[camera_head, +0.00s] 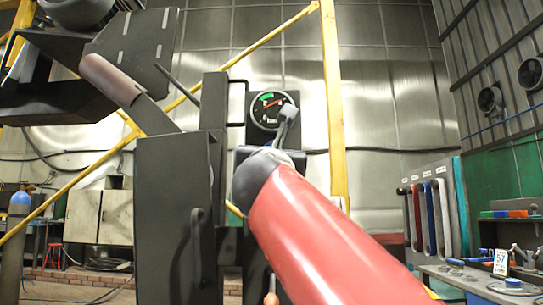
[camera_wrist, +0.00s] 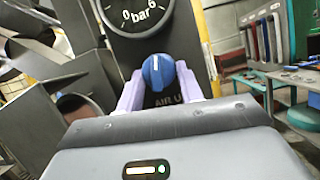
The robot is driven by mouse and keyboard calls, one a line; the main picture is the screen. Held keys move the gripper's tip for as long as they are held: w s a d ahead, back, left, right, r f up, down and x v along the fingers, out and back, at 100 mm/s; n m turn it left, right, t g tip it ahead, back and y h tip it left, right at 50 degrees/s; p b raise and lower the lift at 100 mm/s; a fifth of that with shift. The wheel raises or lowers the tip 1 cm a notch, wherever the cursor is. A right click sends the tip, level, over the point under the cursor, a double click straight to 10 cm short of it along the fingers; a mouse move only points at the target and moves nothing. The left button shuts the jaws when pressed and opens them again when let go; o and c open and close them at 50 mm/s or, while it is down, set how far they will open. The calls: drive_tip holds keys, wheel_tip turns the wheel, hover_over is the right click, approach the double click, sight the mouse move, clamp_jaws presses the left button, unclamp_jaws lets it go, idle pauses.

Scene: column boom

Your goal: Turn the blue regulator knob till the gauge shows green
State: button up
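The blue regulator knob (camera_wrist: 158,72) is on a dark panel below the gauge, its white mark pointing up. My gripper (camera_wrist: 160,80) has its pale lilac fingers on either side of the knob. The fingertips are at or very near its sides; I cannot tell whether they press on it. The round gauge (camera_head: 268,110) has a black face with a green band at the upper left, and its red needle points right and slightly up, off the green. In the wrist view only the gauge's lower part (camera_wrist: 140,16) shows, with "0 bar 6".
Dark boom structure (camera_head: 172,215) stands left of the panel. A yellow post (camera_head: 333,110) rises close on its right. A workbench (camera_head: 480,283) with tools stands at the lower right, and a blue gas cylinder (camera_head: 18,215) at the far left.

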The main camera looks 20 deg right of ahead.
drive_tip(key=c, duration=0.4)
